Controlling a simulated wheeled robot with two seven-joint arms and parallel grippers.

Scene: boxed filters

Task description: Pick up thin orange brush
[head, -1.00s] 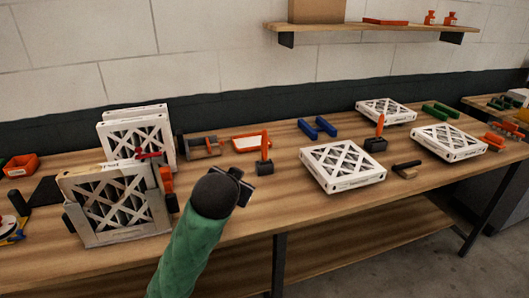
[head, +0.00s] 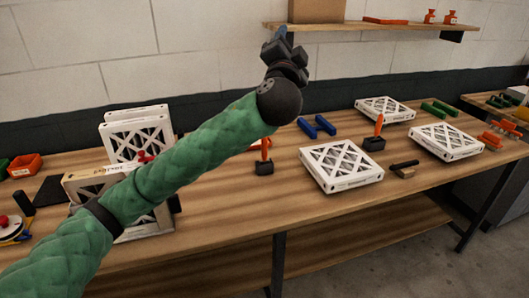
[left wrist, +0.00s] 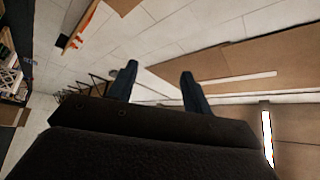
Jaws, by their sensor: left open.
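Two upright orange-handled tools with black block bases stand on the workbench in the head view. One orange-handled tool (head: 265,164) is near the middle, its handle partly covered by my left arm. The other orange-handled tool (head: 375,141) is behind the flat white filter to the right. I cannot tell which is the thin orange brush. My left gripper (head: 281,36) is raised high above the bench, well apart from both. In the left wrist view its two dark fingers (left wrist: 158,78) are spread with nothing between them. My right gripper is not in view.
White-framed filters (head: 341,167) lie flat on the bench (head: 225,215); others stand upright at left, partly behind my arm. Blue parts (head: 317,127) lie behind. A wall shelf (head: 375,28) is close to the raised gripper. The bench's front middle is clear.

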